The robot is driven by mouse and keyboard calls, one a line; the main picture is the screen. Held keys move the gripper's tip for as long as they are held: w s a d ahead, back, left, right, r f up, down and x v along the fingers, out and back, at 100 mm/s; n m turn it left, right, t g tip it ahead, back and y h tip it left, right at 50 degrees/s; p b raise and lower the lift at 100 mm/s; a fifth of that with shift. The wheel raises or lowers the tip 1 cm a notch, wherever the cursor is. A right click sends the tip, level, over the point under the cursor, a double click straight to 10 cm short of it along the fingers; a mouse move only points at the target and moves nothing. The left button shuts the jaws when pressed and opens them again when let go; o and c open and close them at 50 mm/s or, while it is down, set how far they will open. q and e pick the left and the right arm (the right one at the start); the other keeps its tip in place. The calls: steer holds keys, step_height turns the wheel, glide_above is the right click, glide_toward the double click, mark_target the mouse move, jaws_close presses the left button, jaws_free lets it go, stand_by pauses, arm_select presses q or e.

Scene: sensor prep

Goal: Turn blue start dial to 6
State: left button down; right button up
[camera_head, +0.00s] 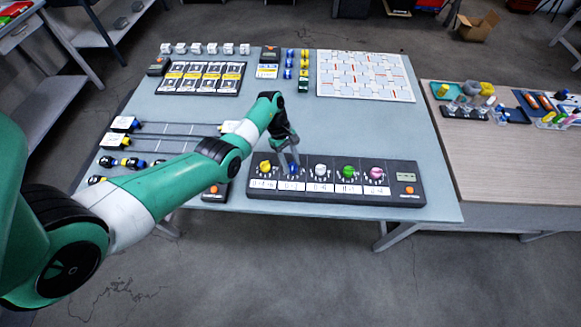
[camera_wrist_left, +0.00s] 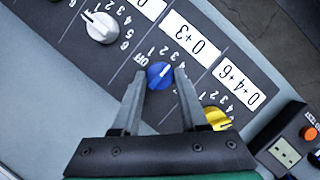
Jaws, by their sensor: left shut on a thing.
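The blue dial (camera_head: 294,169) sits on a long black control panel (camera_head: 421,178) at the table's front edge, between the yellow dial (camera_head: 265,167) and the white dial (camera_head: 320,170). It shows more clearly in the left wrist view (camera_wrist_left: 160,76), with a white pointer mark and printed numbers around it. The exact number it points at is hard to read. My left gripper (camera_head: 289,160) reaches down over the panel, its fingers on either side of the blue dial and shut on it; its fingers also show in the wrist view (camera_wrist_left: 158,92). My right gripper is out of view.
A green dial (camera_head: 348,172) and a pink dial (camera_head: 376,174) stand farther right on the panel, by an orange button (camera_head: 409,190). The yellow dial is close to one finger in the wrist view (camera_wrist_left: 217,118). A white grid board (camera_head: 365,77) lies behind; mid-table is clear.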

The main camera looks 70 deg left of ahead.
arm_select(q)
steer(key=m+b, duration=0.1)
steer(key=b, duration=0.1)
steer(key=m+g+b, duration=0.1)
steer(key=m+b, duration=0.2)
steer(key=b, duration=0.1)
steer(key=shift+w+f+g, duration=0.2)
steer(key=shift+f+g, duration=0.1)
steer(key=shift+r+m+b, duration=0.2)
steer(key=shift+m+b, duration=0.5)
steer(key=shift+c, duration=2.2)
jaws_free()
steer(key=shift+r, duration=0.1)
